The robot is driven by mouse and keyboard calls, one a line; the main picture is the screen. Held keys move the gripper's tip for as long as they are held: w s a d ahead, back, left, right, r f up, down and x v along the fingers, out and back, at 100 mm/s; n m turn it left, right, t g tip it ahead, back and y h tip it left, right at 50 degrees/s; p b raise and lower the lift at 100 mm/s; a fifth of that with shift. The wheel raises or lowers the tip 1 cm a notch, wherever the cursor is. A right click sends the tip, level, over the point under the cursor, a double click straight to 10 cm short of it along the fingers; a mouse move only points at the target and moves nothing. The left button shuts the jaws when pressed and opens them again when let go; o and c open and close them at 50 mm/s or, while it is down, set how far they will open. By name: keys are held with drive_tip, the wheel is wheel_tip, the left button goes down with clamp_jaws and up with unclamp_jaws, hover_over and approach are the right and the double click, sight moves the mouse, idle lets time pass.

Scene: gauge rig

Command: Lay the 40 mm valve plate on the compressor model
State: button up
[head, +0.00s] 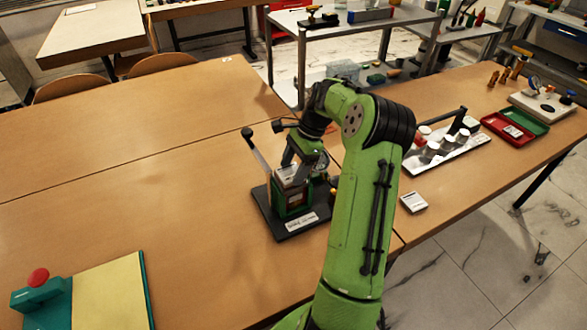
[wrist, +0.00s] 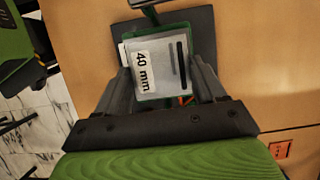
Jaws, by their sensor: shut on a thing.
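My gripper (wrist: 163,85) is shut on the valve plate (wrist: 160,62), a flat grey square with a white "40 mm" label and dark slots, in the wrist view. In the head view the plate (head: 287,176) shows as a pale piece at the gripper's tip. The compressor model (head: 292,199) is a green block on a dark base with a lever at its left. The plate is directly over the green block in both views. I cannot tell whether it touches the block or hangs just above it. My arm hides the right part of the model.
A small labelled block (head: 413,202) lies right of my arm. Farther right are a tray with white cylinders (head: 452,146) and red and green bins (head: 514,129). A red button box (head: 39,290) and yellow board (head: 112,295) are at front left. The table's left middle is clear.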

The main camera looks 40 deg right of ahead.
drive_tip(key=o, duration=1.1)
drive_tip(key=shift+o, duration=0.2)
